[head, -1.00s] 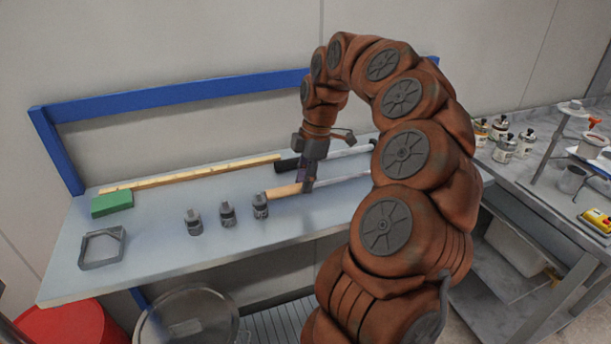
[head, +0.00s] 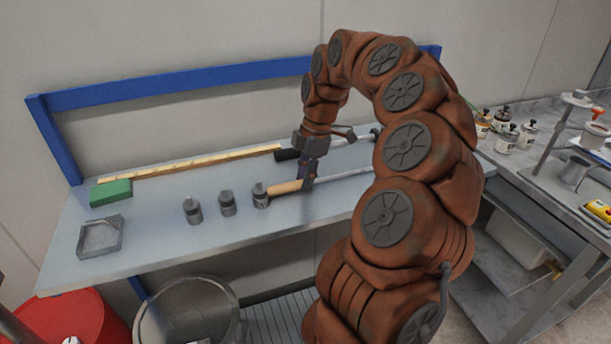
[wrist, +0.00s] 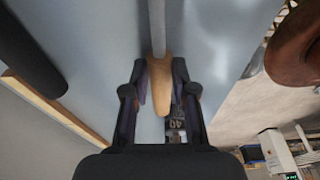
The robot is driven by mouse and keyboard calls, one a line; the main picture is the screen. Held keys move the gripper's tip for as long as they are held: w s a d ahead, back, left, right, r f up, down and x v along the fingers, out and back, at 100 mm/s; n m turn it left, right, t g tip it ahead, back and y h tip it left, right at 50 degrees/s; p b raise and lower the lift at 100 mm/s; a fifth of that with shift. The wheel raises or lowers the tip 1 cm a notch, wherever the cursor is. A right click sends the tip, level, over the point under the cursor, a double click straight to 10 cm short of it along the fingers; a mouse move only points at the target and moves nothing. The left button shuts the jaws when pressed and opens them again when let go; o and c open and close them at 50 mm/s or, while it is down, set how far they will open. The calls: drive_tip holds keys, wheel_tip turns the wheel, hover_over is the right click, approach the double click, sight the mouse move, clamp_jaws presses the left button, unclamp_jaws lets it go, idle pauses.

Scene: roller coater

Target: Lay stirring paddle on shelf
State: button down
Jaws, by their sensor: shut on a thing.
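The stirring paddle, with a wooden handle (head: 286,187) and a long pale metal shaft (head: 343,176), lies low along the grey shelf top (head: 150,238). My gripper (head: 308,182) is shut on it, near where handle and shaft meet. In the wrist view the handle (wrist: 160,82) is between the two fingers of my gripper (wrist: 163,88), and the shaft runs away toward the top. The paddle's far end is hidden behind my arm in the head view. I cannot tell whether the paddle touches the surface.
Several grey weights, one (head: 227,203), stand left of the handle. A black-handled tool (head: 287,155) and a wooden ruler (head: 190,167) lie behind. A green block (head: 111,192) and a square grey tray (head: 100,237) are at left. A blue rail (head: 180,88) edges the back.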

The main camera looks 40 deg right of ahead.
drive_tip(key=shift+f, duration=0.15)
drive_tip(key=c, duration=0.8)
unclamp_jaws()
drive_tip(key=shift+c, duration=0.2)
wheel_tip(320, 180, up, 12)
drive_tip(key=d, duration=0.2)
drive_tip(key=shift+s, duration=0.4)
drive_tip(key=shift+d+f, duration=0.1)
